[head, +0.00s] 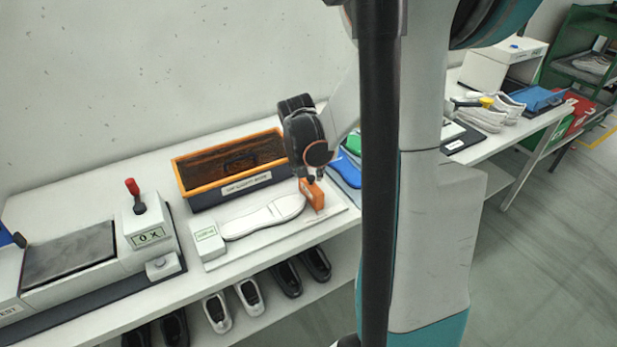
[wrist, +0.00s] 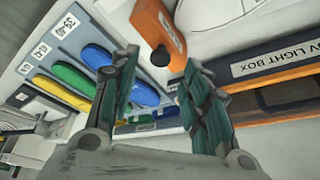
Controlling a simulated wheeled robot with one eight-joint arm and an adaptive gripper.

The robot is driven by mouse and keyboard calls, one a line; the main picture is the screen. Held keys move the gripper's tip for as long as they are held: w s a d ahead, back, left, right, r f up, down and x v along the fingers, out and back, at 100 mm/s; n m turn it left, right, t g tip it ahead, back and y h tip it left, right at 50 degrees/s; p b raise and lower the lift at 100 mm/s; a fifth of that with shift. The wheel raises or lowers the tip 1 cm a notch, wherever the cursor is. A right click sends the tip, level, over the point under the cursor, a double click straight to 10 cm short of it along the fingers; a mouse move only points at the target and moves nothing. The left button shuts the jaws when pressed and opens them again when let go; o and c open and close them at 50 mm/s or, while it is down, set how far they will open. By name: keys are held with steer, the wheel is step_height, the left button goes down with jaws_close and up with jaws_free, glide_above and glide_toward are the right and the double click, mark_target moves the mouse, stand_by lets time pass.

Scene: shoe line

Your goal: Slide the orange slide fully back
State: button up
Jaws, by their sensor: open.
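The orange slide (head: 313,195) stands on a white measuring board (head: 268,244), at the right end of a white shoe sole (head: 264,217). A small white block (head: 207,241) is at the board's other end. In the wrist view the orange slide (wrist: 160,28) is at the top centre, with a dark round knob (wrist: 160,56) on its near end. My gripper (head: 315,176) is just above the slide in the head view. In the wrist view my gripper (wrist: 158,68) is open, its two fingers spread on either side of the knob. Contact cannot be told.
A UV light box (head: 228,187) with orange rim stands behind the board. A blue board (wrist: 60,30) with coloured soles lies beside the slide. A grey press with a red lever (head: 134,190) is at left. Shoes (head: 247,296) sit on the lower shelf.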

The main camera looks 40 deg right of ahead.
mark_target(311, 177)
steer(key=shift+b+x, duration=0.4)
steer(key=shift+x, duration=1.6)
steer(key=shift+c, duration=0.3)
jaws_close()
